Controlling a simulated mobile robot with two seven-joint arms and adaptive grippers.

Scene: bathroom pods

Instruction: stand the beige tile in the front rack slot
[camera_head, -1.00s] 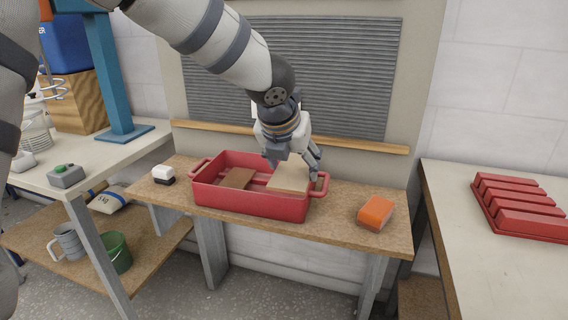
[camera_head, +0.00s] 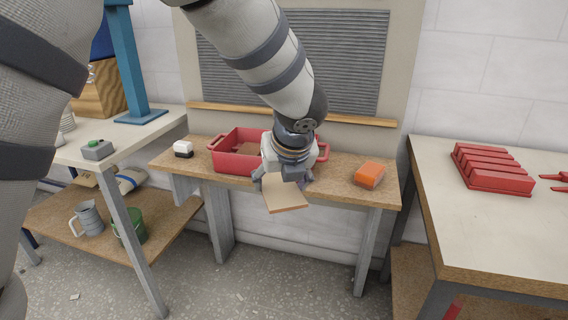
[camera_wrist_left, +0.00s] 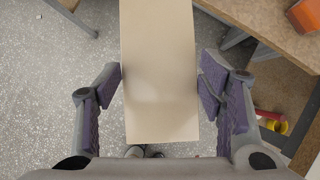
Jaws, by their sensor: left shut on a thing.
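The beige tile (camera_head: 285,196) is a flat rectangle held in my left gripper (camera_head: 282,180), in front of the wooden bench's front edge. In the left wrist view the tile (camera_wrist_left: 158,70) lies between the two purple-padded fingers of the gripper (camera_wrist_left: 160,85), which are shut on its sides. The floor shows beneath it. The red rack (camera_head: 492,168), with several parallel raised ridges, lies on the right-hand table; the slots between the ridges are narrow.
A red bin (camera_head: 238,160) with a brown tile (camera_head: 250,149) inside stands on the bench (camera_head: 336,182). The right table (camera_head: 470,228) is clear in front of the rack.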

